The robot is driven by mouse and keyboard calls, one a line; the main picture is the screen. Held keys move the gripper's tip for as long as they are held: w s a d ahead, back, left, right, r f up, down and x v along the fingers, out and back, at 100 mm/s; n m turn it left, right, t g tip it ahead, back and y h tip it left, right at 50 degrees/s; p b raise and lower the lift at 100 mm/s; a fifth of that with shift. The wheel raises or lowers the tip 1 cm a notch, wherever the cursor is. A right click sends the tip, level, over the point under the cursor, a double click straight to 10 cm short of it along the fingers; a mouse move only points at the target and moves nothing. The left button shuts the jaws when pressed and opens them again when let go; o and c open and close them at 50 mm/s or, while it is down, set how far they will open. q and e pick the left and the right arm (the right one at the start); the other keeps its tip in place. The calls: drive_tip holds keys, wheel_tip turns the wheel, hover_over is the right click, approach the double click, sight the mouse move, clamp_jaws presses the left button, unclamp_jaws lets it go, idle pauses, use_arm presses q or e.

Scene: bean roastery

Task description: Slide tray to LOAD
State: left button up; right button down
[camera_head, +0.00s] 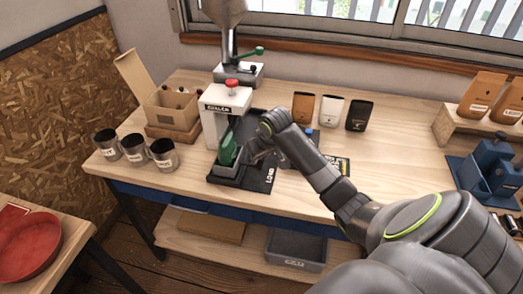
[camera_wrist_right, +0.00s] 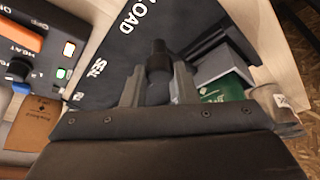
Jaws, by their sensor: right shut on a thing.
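The grey tray (camera_head: 225,170) sits at the front of the black base plate (camera_head: 262,172) of the white sealing machine (camera_head: 222,105). A green pouch (camera_head: 228,150) stands in the tray. In the wrist view the tray (camera_wrist_right: 222,62) and green pouch (camera_wrist_right: 222,88) are right of the fingers. The plate (camera_wrist_right: 110,50) bears the words LOAD and SEAL. My right gripper (camera_head: 260,152), also in the wrist view (camera_wrist_right: 158,88), is shut on a black upright knob (camera_wrist_right: 158,55) beside the tray. The knob's lower part is hidden between the fingers. My left gripper is out of view.
Several metal mugs (camera_head: 135,150) stand left of the machine. An open cardboard box (camera_head: 172,103) is behind them. Dark, white and brown pouches (camera_head: 331,109) stand at the back. A control box (camera_wrist_right: 35,50) with a dial and lit green button is beside the plate. A blue rack (camera_head: 490,170) stands far right.

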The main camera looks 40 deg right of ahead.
drive_tip(key=shift+s+a+f, duration=0.1)
drive_tip(key=shift+a+f, duration=0.05)
drive_tip(key=shift+a, duration=0.05)
drive_tip(key=c, duration=1.5)
unclamp_jaws()
drive_tip(key=o, duration=0.4)
drive_tip(key=shift+c, duration=0.2)
drive_tip(key=shift+r, duration=0.2)
drive_tip(key=shift+r, duration=0.2)
drive_tip(key=v, duration=1.7)
